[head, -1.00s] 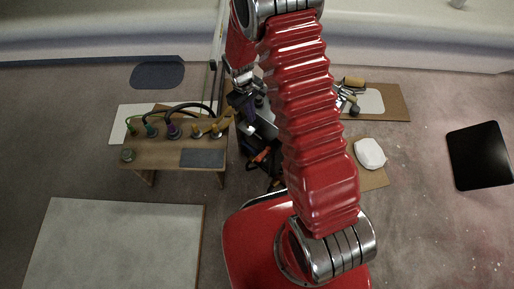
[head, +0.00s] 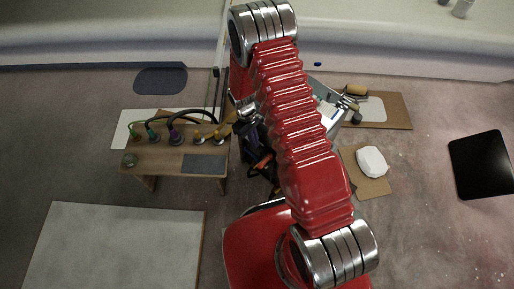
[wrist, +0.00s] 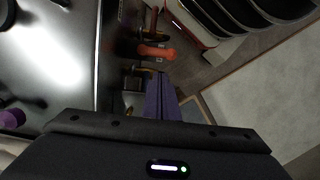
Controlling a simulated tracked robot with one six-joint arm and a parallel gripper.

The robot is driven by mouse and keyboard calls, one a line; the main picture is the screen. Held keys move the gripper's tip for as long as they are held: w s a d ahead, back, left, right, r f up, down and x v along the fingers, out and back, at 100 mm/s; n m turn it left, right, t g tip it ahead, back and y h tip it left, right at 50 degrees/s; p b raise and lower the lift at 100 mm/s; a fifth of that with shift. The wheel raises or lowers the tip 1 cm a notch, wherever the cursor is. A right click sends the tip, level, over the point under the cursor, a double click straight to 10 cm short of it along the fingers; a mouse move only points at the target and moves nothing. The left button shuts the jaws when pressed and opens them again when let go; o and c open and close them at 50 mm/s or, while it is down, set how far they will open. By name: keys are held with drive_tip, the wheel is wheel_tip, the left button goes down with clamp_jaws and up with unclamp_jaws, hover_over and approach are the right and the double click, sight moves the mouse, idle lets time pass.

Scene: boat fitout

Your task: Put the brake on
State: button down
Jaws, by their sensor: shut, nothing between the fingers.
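An orange-red lever-like part (wrist: 157,52) shows beside the edge of a grey metal surface in the wrist view. An orange-red part also shows low beside my base in the head view (head: 262,164). I take it for the brake, but its exact setting cannot be told. My gripper (wrist: 160,82) has purple fingers, shut and empty, pointing toward the lever; they look apart from it, though depth is unclear. In the head view my gripper (head: 249,137) is partly hidden by my red arm, just above the orange-red part.
A wooden bench (head: 150,161) with several plugs and cables stands left. A grey-topped cart (head: 330,108) is partly behind my arm. A pale panel (head: 115,245) lies front left, a black panel (head: 482,163) right. A white lump (head: 372,161) lies on a board. Right floor is mostly clear.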

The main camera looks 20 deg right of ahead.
sight(265, 162)
drive_tip(key=x, duration=0.9)
drive_tip(key=shift+f, duration=0.25)
